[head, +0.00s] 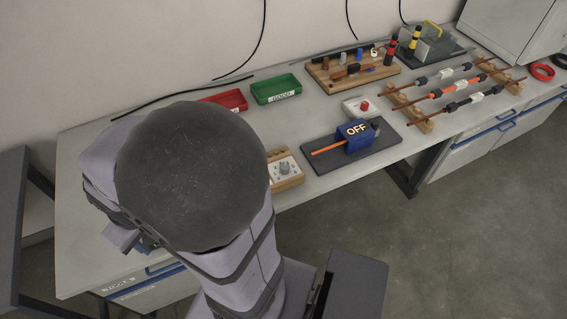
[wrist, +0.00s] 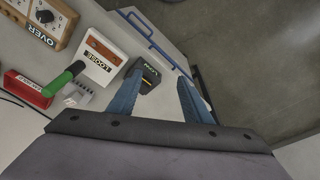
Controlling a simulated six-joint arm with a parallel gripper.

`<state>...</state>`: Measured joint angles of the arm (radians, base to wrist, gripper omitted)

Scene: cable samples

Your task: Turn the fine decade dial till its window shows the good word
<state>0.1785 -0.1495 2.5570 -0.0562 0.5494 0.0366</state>
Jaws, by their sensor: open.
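A wooden box with a pale face and a round dark knob (wrist: 45,16) is at the top left of the wrist view, cut by the frame. A label reading OVER (wrist: 41,36) is on its front edge. In the head view, a wooden dial box (head: 284,168) shows beside my arm, which partly covers it. I cannot tell which dial is the fine decade one. My gripper (wrist: 160,86) is open, its blue fingers apart with nothing held between them. It is to the right of the wooden box and apart from it.
A dark block marked LOW (wrist: 150,74) lies close by the left finger. A white unit marked LOOSE (wrist: 101,57) and a green-handled tool (wrist: 63,79) are left of it. A blue OFF box (head: 358,135) stands right of the dial box. Open floor lies beyond the bench edge.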

